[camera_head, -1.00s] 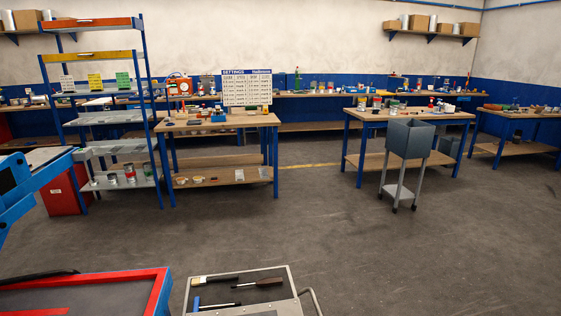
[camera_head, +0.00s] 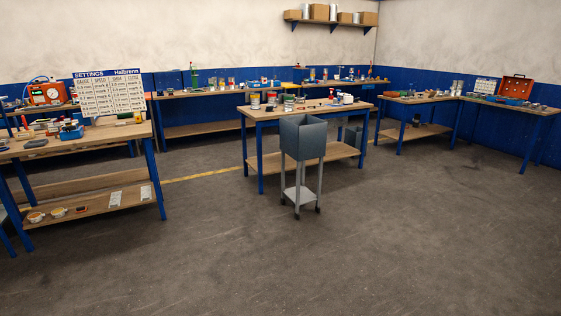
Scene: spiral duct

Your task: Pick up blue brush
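I cannot make out a blue brush in the current head view. The small items on the benches are too far off to tell apart. Blue items (camera_head: 71,132) sit on the left workbench (camera_head: 105,131) beside other small tools, but none is clearly a brush. My gripper is not in view.
A grey wheeled bin (camera_head: 303,138) stands before the middle workbench (camera_head: 262,114). A settings board (camera_head: 109,94) stands on the left workbench. Another bench (camera_head: 420,97) and an open orange case (camera_head: 515,87) are at the right. The front floor (camera_head: 300,265) is clear.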

